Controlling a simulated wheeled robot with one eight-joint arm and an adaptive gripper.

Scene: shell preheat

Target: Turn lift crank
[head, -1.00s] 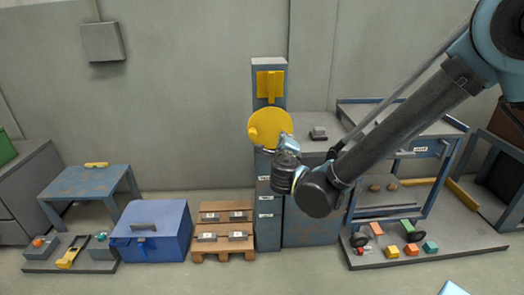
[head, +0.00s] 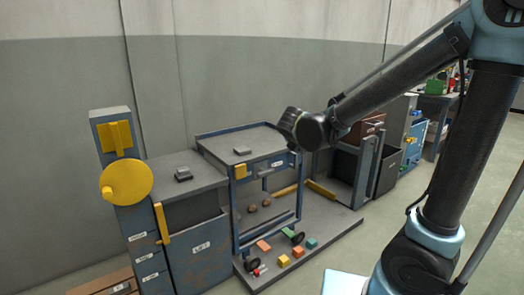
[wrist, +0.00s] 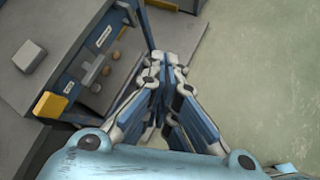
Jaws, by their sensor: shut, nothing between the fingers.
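The crank is a round yellow disc (head: 132,176) with a yellow knob (head: 108,192) at its left side. It is mounted on the front of a narrow blue-grey column (head: 110,118) at the left of the head view. A yellow block (head: 116,137) sits higher on the column. My gripper shows in the wrist view (wrist: 166,62), its fingers together and empty. In the head view the end of my arm is well right of the crank, over the blue cart; the fingers are hidden there. The crank is out of the wrist view.
A grey cabinet (head: 200,243) with a small grey box (head: 183,174) on top stands right of the column. Beside it is a blue cart (head: 242,141) on a grey platform (head: 335,220) with coloured blocks. Open floor lies at right.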

